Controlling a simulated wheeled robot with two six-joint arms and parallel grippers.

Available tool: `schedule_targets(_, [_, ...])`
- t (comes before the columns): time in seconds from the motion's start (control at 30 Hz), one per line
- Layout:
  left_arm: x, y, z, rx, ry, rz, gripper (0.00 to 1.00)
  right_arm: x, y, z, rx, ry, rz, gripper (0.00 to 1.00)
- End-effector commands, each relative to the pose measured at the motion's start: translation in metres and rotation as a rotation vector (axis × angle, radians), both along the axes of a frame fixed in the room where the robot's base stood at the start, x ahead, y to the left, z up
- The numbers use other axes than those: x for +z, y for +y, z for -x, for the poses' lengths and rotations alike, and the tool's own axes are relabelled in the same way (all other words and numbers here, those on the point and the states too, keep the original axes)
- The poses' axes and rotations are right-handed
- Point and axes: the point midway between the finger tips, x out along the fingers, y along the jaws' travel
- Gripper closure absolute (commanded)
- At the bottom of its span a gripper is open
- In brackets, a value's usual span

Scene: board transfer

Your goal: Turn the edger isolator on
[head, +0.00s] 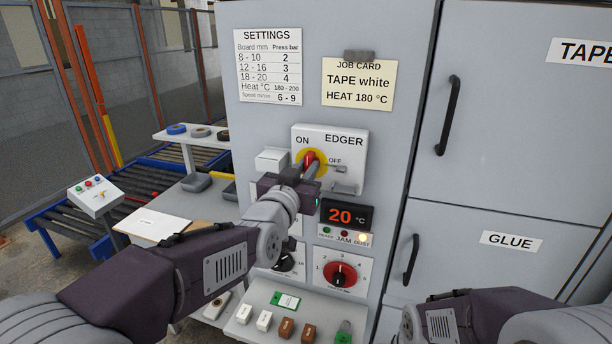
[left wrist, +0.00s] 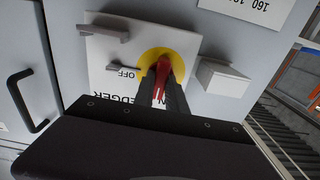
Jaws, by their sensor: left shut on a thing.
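The edger isolator (head: 350,150) is a white panel on the grey cabinet, marked ON at upper left and OFF at right. Its red handle (head: 310,157) sits on a yellow disc; the disc (left wrist: 150,57) also shows in the left wrist view. My left gripper (head: 309,172) is shut on the red handle, with a finger on each side of it. In the left wrist view the handle (left wrist: 163,68) points away from OFF, toward the partly covered ON mark. My right gripper is out of view; only part of that arm shows at the bottom right.
A grey bracket (head: 347,183) juts out below OFF, and a white box (head: 271,160) sits left of the isolator. Below are a display (head: 346,215) reading 20 °C and a red dial (head: 341,273). Cabinet doors with black handles stand at right.

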Motion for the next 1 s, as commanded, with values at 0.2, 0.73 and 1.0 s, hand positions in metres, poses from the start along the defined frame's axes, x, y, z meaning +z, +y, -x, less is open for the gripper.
schedule_targets(0.2, [-0.0032, -0.0003, -0.0001, -0.001, 0.019, 0.036, 1.0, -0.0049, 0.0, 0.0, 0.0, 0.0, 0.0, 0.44])
schedule_targets(0.73, [-0.0028, -0.0003, -0.0001, -0.001, 0.021, 0.043, 0.62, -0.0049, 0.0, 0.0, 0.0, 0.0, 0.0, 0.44])
schedule_targets(1.0, [-0.0013, -0.0001, 0.0006, -0.001, 0.018, 0.043, 0.62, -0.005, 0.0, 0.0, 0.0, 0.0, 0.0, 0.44])
